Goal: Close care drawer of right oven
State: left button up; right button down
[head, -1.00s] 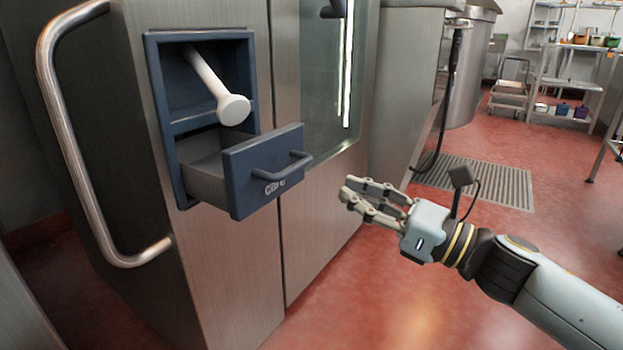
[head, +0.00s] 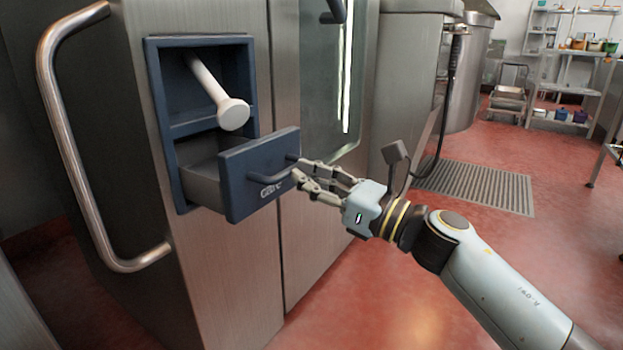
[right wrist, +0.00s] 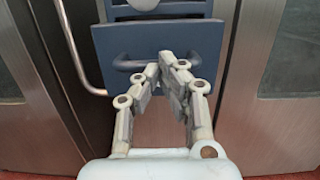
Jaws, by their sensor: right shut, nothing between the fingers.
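The blue care drawer (head: 250,183) with its bar handle (head: 272,173) stands part-way out of the dark blue frame (head: 163,128) in the oven's steel front. My right gripper (head: 299,172) is shut and empty, with its fingertips at the right part of the drawer front, by the handle. In the right wrist view the drawer front (right wrist: 112,45) lies straight ahead, and the fingertips (right wrist: 166,58) overlap the handle. Whether they touch it I cannot tell. My left gripper is not in view.
A white round-ended rod (head: 233,114) sticks out of the compartment above the drawer. A long curved steel handle (head: 62,130) is at the left. A floor grate (head: 478,185) and a shelf rack (head: 565,75) lie behind.

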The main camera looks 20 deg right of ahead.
aim_at(250, 161)
jog(key=x, duration=0.4)
jog(key=f+b+x, duration=0.1)
jog(key=x, duration=0.3)
jog(key=f+x, duration=0.1)
jog(key=x, duration=0.3)
jog(key=shift+w+f, duration=0.15)
jog(key=shift+w, duration=0.05)
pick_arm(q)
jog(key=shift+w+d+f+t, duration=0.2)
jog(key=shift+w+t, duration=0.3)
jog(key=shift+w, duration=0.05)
pick_arm(e)
jog(key=shift+w+a, duration=0.15)
